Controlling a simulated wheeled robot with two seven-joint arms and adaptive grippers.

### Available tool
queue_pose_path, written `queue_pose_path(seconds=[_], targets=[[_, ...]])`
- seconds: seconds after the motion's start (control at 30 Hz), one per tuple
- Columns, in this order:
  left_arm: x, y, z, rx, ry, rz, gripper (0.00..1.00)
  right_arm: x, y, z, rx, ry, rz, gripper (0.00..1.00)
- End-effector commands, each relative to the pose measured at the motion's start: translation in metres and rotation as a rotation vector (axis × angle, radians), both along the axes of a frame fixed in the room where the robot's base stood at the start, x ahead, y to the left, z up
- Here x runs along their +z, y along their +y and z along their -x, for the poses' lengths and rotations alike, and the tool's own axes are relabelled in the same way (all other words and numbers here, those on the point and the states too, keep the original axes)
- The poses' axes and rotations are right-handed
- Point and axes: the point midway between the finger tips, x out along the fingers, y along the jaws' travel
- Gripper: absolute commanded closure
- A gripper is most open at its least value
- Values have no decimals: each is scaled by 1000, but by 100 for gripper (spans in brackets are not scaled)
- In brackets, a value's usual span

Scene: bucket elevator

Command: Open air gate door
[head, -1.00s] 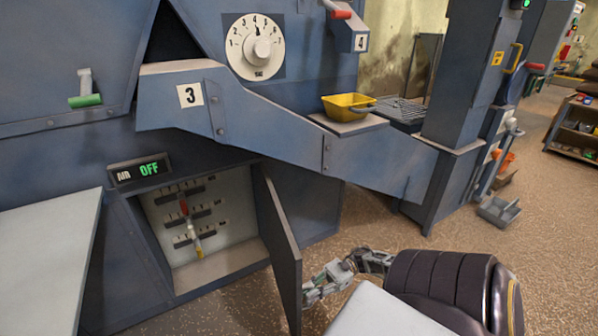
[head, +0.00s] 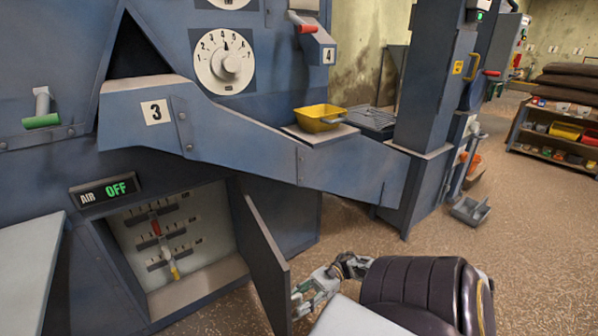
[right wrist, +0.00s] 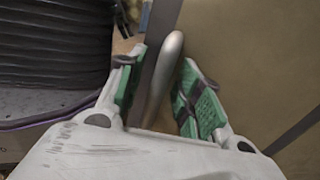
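The air gate door (head: 262,262) is a dark grey hinged panel low on the blue machine, under the AIR OFF display (head: 105,190). It stands swung well open, hinged on the right side of a lit recess. Inside the recess (head: 200,285) are slotted scales with a red lever (head: 155,224) and a yellow-and-white lever (head: 174,265). My right gripper (head: 299,297) is at the door's outer face, near its free edge. In the right wrist view its green-padded fingers are spread on either side of the silver door handle (right wrist: 166,62), with visible gaps. My left gripper is out of view.
A yellow tub (head: 318,116) sits on a ledge. A grey tray (head: 470,210) lies on the floor at right. A shelf of parts (head: 560,130) stands beyond open floor.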

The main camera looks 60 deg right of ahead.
Motion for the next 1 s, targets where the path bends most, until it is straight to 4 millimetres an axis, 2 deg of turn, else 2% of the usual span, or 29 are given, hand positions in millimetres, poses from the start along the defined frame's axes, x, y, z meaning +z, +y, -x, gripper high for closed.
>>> queue_pose_path(seconds=[0.37, 1.0], targets=[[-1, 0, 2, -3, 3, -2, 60, 0, -9, 3, -1, 0, 1, 65], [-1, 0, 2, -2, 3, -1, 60, 0, -77, 24, -1, 0, 1, 65]])
